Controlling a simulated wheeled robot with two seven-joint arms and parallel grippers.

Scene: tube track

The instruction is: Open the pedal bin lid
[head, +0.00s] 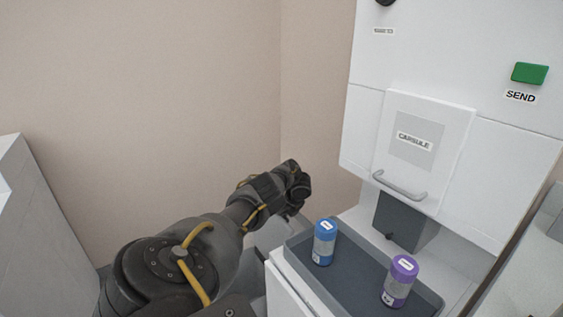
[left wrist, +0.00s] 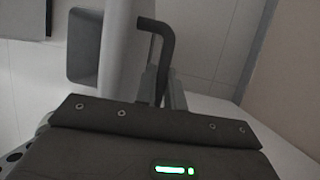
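My left gripper (head: 297,188) is at the end of my left arm, in front of the back corner and left of the grey tray. Its fingers are mostly hidden, and I cannot tell whether they are open. A light grey body (head: 268,236), possibly the pedal bin, shows partly below it; my arm hides much of it. In the left wrist view, a pale grey body with a rounded dark recess (left wrist: 84,46) is ahead of the gripper. A dark bent bar (left wrist: 160,38) stands beside it. I cannot tell whether they touch the gripper. The lid is not clearly visible. My right gripper is not in view.
A grey tray (head: 293,243) holds a blue capsule (head: 324,242) and a purple capsule (head: 399,281), both upright. Behind it is a white station with a handled capsule door (head: 436,129) and a green SEND button (head: 530,73). A white block (head: 35,225) stands at left.

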